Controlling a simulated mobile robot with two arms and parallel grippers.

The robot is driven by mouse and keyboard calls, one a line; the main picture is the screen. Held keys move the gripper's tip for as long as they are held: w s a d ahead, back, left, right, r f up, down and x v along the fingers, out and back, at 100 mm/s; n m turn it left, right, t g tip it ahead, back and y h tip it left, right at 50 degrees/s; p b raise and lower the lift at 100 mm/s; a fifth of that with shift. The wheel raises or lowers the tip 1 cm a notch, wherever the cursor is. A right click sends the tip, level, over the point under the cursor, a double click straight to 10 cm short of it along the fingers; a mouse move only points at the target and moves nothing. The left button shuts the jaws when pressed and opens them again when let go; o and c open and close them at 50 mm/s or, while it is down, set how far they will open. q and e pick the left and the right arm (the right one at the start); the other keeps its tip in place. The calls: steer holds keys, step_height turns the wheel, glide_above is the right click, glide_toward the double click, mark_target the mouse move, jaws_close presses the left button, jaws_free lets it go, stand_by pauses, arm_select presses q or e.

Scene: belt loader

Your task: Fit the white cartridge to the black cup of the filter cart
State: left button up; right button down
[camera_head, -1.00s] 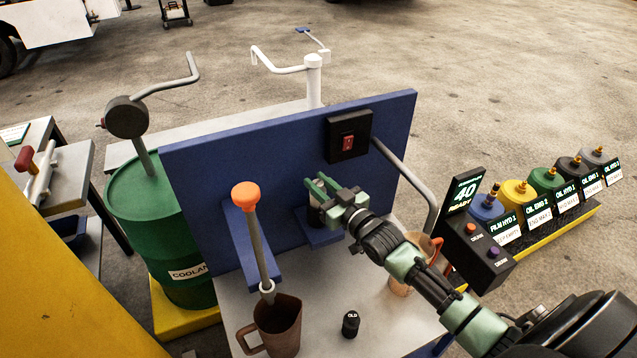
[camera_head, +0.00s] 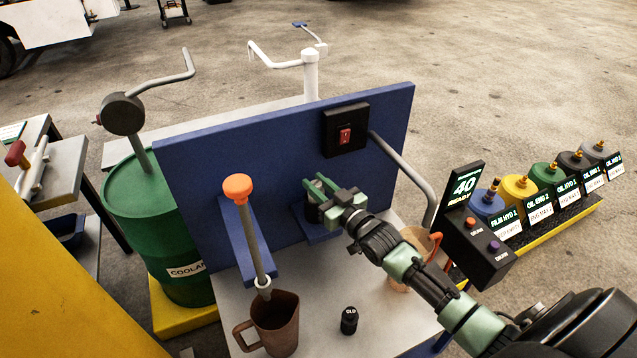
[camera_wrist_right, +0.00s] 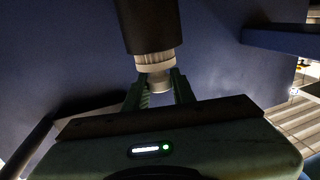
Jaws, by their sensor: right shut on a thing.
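My right gripper (camera_head: 322,188) is at the front of the blue panel (camera_head: 225,165), above a small blue bracket (camera_head: 318,236). In the right wrist view its fingers (camera_wrist_right: 158,88) are shut on the pale lower end of the white cartridge (camera_wrist_right: 155,64). The black cup (camera_wrist_right: 148,24) is directly above the cartridge, in line with it. Their ends look to meet; whether the cartridge is seated I cannot tell. In the head view the fingers largely hide both. My left gripper is not in view.
A brown jug (camera_head: 276,326) stands under an orange-topped rod (camera_head: 237,188). A black "OLD" cartridge (camera_head: 349,321) stands on the pale top (camera_head: 315,310). A red switch (camera_head: 345,135) is on the panel. A grey bent handle (camera_head: 416,180) rises close to my right arm.

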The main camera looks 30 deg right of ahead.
steer(key=shift+d+f+b, duration=0.2)
steer(key=shift+f+b, duration=0.05)
steer(key=shift+f, duration=0.4)
steer(key=shift+d+f+b, duration=0.15)
steer(key=shift+f+b, duration=0.05)
steer(key=shift+f, duration=0.45)
steer(key=shift+s+d, duration=0.1)
steer(key=shift+r+p, duration=0.15)
steer(key=shift+p, duration=0.2)
steer(key=shift+a+r+p, duration=0.1)
steer(key=shift+a+p, duration=0.15)
steer(key=shift+p, duration=0.05)
stand_by(0.5)
steer(key=shift+f, duration=0.25)
stand_by(0.4)
steer(key=c, duration=1.5)
jaws_free()
steer(key=o, duration=0.4)
steer(key=shift+f, duration=0.1)
steer(key=shift+a, duration=0.15)
